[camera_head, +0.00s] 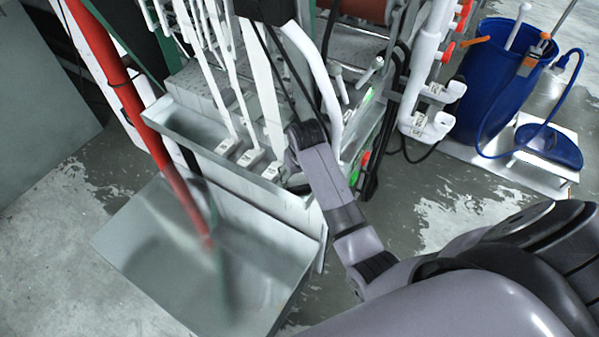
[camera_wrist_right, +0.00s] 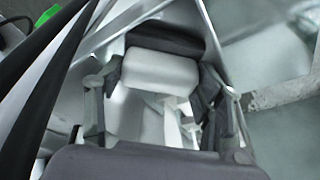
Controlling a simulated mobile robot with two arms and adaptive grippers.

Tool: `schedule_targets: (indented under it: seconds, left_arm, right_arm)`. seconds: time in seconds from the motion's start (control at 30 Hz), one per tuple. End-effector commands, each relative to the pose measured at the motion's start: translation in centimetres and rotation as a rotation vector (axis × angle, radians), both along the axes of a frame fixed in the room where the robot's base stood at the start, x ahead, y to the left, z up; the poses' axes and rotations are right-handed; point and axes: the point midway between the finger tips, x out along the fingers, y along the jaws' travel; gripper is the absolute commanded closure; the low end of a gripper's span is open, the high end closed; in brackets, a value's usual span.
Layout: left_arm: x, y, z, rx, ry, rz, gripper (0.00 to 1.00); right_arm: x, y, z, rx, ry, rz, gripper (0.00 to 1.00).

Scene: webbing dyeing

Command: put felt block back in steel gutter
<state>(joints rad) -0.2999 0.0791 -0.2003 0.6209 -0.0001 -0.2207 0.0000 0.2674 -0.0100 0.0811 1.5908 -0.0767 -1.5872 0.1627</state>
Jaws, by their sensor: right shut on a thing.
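The steel gutter (camera_head: 190,143) is a long, shallow metal trough across the front of the machine. Several white webbing strips run down to small pale blocks (camera_head: 250,157) at the gutter. My right arm reaches to the gutter's right end, where its gripper is mostly hidden in the head view. In the right wrist view my right gripper (camera_wrist_right: 160,72) is shut on a pale block with a dark band along its far side, apparently the felt block (camera_wrist_right: 160,68). Sloping metal surfaces flank it; I cannot tell whether it touches the gutter. My left gripper is not in view.
A sloping metal sheet (camera_head: 165,235) lies below the gutter. A red pole (camera_head: 115,80) crosses the left side. White pipes (camera_head: 425,75) and dark cables stand right of my arm. A blue bin (camera_head: 490,80) stands at the back right. Wet floor lies around.

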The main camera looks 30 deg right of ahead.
Motion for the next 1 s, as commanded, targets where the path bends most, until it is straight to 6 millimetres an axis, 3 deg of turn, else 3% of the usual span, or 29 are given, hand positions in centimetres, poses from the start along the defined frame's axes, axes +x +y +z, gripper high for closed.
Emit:
schedule_targets:
  seconds: [0.27, 0.3, 0.4, 0.77, 1.0]
  left_arm:
    - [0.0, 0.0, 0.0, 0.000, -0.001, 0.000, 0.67]
    - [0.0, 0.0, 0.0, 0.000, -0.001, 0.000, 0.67]
    - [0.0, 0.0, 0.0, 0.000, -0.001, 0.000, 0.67]
    - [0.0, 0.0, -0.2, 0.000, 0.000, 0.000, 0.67]
    - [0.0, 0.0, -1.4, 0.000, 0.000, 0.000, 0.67]
  right_arm:
    - [0.0, 0.0, -0.2, 0.000, 0.000, 0.000, 0.60]
    - [0.0, 0.0, -0.1, 0.000, 0.000, 0.000, 0.35]
    - [0.0, 0.0, -0.1, 0.000, 0.000, 0.000, 0.30]
    - [0.0, 0.0, 0.3, -0.001, -0.002, 0.000, 0.30]
    - [-0.9, 0.3, 4.0, -0.001, -0.007, 0.001, 0.30]
